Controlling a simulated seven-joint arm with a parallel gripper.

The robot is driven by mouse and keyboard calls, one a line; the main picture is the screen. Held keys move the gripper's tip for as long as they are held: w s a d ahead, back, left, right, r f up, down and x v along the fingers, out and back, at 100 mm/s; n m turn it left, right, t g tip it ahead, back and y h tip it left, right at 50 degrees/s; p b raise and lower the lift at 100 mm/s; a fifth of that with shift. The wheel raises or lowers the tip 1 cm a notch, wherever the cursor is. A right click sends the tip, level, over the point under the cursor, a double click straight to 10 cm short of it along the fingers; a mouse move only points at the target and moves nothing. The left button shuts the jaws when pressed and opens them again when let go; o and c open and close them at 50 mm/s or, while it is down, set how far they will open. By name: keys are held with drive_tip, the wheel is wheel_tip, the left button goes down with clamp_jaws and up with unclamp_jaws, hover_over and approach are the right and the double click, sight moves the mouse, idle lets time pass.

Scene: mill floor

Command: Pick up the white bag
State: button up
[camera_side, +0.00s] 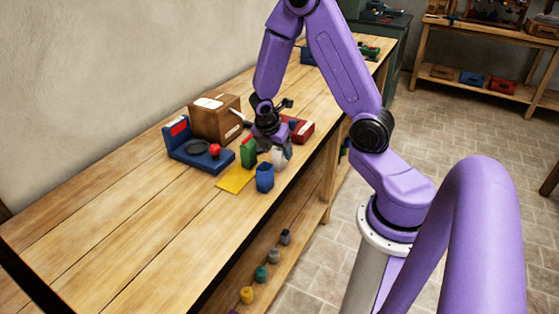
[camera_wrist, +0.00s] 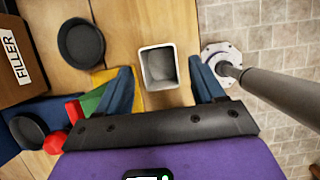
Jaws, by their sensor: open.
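The white bag (camera_wrist: 146,71) shows in the wrist view as a small upright, open-topped container with a white rim and a grey inside. It lies between the two spread fingers of my gripper (camera_wrist: 162,70), with a gap on each side and nothing held. In the side view the white bag (camera_side: 278,157) stands on the bench, partly hidden by my gripper (camera_side: 272,144), which is above it. I cannot tell the exact height of the fingertips over the bag.
A green item (camera_side: 248,152) and a blue bag (camera_side: 265,178) stand close by, next to a yellow sheet (camera_side: 235,180). A blue scale (camera_side: 180,148), a cardboard box (camera_side: 215,122) and a red box (camera_side: 302,130) are around. The bench's front edge is near; its left part is clear.

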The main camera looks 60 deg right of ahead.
sight(280, 156)
drive_tip(key=x, duration=0.3)
drive_tip(key=shift+s+d, duration=0.15)
drive_tip(key=shift+x, duration=0.9)
drive_tip(key=c, duration=1.1)
drive_tip(key=shift+r, duration=0.15)
